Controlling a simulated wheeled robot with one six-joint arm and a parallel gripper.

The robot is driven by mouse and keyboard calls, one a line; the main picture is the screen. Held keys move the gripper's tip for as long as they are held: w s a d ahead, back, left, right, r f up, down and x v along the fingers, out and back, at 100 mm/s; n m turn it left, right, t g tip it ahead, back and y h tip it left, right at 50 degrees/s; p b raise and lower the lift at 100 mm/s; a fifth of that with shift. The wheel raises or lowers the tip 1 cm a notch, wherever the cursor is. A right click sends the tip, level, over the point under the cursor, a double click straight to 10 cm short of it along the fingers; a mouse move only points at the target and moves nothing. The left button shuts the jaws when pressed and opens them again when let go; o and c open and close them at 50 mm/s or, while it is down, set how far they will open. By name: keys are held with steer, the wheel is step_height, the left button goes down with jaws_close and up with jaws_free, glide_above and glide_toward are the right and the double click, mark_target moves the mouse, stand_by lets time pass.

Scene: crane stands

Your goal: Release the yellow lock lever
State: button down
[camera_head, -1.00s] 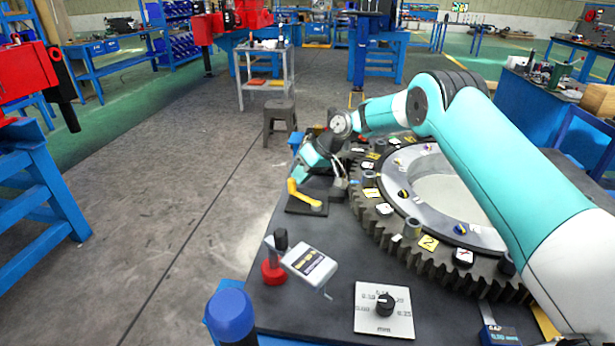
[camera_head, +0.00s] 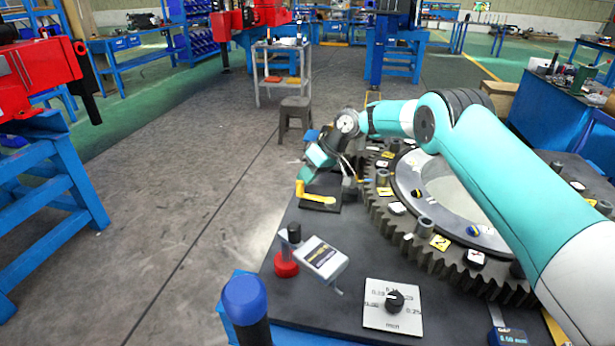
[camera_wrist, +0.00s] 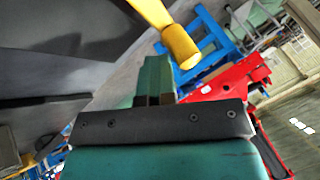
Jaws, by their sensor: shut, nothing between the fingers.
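The yellow lock lever (camera_head: 318,197) sits on a dark plate (camera_head: 322,209) at the left edge of the bench, with an upright handle at its left end. It also shows in the wrist view (camera_wrist: 160,20), where its rounded end hangs just beyond and right of my fingertips. My gripper (camera_head: 306,175) is teal and points down beside the handle. In the wrist view my gripper (camera_wrist: 155,65) has its fingers together, with nothing between them. I cannot tell whether they touch the lever.
A large toothed ring (camera_head: 425,240) with numbered tags fills the bench right of the lever. Nearer stand a red-based part with a grey box (camera_head: 322,257), a dial plate (camera_head: 392,317) and a blue knob (camera_head: 246,297). Floor left of the bench is clear.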

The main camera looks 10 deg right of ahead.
stand_by(0.3)
steer(key=p+v, duration=0.2)
steer(key=v, duration=1.5)
steer(key=shift+r+p, duration=0.15)
steer(key=shift+p, duration=0.25)
steer(key=shift+d, duration=0.1)
